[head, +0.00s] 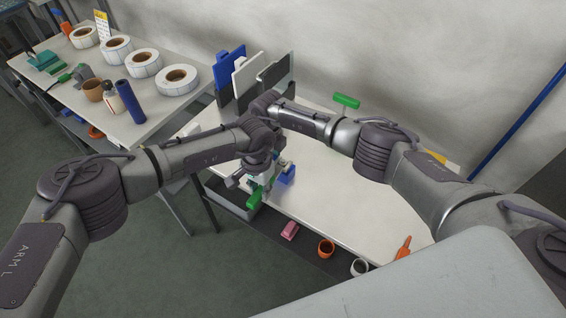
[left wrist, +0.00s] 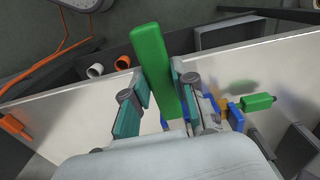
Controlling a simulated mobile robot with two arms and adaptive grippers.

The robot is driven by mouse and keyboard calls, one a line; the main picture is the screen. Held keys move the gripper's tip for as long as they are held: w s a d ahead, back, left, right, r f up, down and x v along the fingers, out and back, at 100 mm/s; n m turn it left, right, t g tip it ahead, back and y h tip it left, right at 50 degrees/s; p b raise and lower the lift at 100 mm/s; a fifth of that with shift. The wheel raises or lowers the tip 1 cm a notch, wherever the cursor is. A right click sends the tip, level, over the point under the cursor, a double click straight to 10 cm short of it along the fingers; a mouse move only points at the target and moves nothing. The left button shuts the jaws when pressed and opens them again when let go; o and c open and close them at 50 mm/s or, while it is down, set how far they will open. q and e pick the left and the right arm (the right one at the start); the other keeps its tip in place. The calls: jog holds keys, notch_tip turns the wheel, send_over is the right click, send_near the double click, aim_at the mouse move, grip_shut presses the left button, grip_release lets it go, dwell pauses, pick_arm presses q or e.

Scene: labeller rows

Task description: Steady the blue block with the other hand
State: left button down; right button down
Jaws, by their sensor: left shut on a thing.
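My left gripper (head: 258,184) is shut on a green block (head: 254,200), which hangs near the table's front edge. In the left wrist view the green block (left wrist: 152,62) stands long and upright between the teal fingers of the left gripper (left wrist: 157,78). The blue block (head: 287,176) is just right of the left gripper in the head view, above the white table; I cannot tell whether anything grips it. My right arm reaches across from the right, and its gripper is mostly hidden behind the left wrist, close to the blue block.
A green piece (head: 346,101) lies at the back of the white table (head: 345,195). Upright blue, white and grey boards (head: 246,74) stand at its back left.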

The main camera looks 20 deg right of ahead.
pick_arm(q)
jog(key=shift+w+a+m, duration=0.3)
jog(key=shift+w+m, duration=0.1)
jog(key=shift+w+a, duration=0.1)
jog(key=shift+w+a+m, duration=0.1)
jog(key=shift+w+m, duration=0.05)
jog(key=shift+m, duration=0.15)
dwell(0.4)
jog(key=shift+s+d, duration=0.2)
jog(key=shift+s, duration=0.05)
jog(key=shift+s+a, duration=0.65)
jog(key=shift+a, duration=0.25)
jog(key=shift+s+a, duration=0.65)
jog(key=shift+a, duration=0.25)
